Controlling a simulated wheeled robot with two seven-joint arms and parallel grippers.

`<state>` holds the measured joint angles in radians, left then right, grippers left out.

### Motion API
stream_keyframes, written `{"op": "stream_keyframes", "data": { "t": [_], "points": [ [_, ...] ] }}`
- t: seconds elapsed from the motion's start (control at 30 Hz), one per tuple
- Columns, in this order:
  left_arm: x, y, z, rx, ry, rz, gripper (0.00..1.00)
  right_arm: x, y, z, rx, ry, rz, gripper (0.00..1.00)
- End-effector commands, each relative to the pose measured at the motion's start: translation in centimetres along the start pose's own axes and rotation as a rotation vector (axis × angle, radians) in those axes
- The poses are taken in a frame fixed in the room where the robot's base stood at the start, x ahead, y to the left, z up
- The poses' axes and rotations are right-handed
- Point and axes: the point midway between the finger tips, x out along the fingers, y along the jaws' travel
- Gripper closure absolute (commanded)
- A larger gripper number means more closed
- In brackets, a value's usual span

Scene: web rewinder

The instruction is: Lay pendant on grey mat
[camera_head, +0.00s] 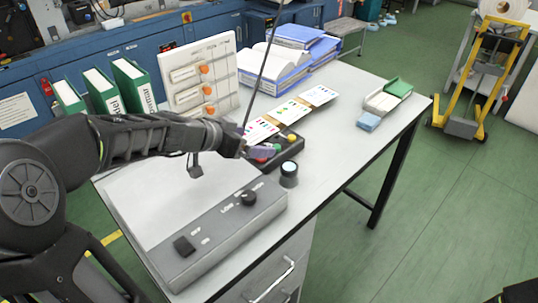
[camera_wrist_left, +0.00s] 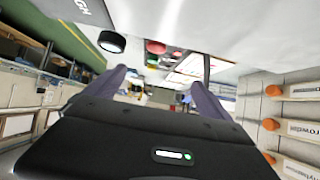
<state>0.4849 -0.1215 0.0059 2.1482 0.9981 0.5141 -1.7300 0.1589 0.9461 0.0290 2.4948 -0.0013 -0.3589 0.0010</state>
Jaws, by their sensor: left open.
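The pendant (camera_head: 291,146) is a dark box with red, green and yellow buttons, lying on the table just beyond my left gripper. Its buttons also show in the left wrist view (camera_wrist_left: 155,47), ahead of the fingers. A thin dark cable rises near it. My left gripper (camera_head: 256,146) is open, its purple fingers close to the pendant's near end and partly covering it. In the left wrist view the fingers (camera_wrist_left: 158,80) stand apart; I cannot tell whether they touch the pendant. A pale grey sheet (camera_head: 135,205), seemingly the mat, lies under my left forearm, which hides part of it.
A white panel with orange knobs (camera_head: 200,78), green binders (camera_head: 133,87) and paper stacks line the back. Colour cards (camera_head: 292,109) lie behind the pendant.

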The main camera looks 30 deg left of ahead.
Motion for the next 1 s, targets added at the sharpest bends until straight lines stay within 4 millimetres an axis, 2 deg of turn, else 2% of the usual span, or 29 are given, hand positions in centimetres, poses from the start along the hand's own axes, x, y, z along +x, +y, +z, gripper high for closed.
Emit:
{"op": "stream_keyframes", "data": {
  "t": [0.13, 0.33, 0.7, 1.0],
  "points": [
    [0.6, 0.0, 0.0, 0.000, -0.001, 0.001, 0.06, 0.0, 0.0, 0.0, 0.000, 0.000, 0.000, 0.45],
    [2.5, 0.1, 0.0, -0.001, -0.001, 0.002, 0.06, -0.1, -0.1, 0.0, 0.000, -0.001, 0.000, 0.45],
    [3.0, 0.1, 0.0, -0.001, -0.001, 0.003, 0.06, -0.2, -0.1, 0.1, 0.000, -0.001, 0.000, 0.45],
    [7.0, 0.2, 0.2, -0.001, -0.001, 0.004, 0.06, -0.8, -0.3, 0.1, 0.000, -0.001, 0.000, 0.45]
  ]
}}
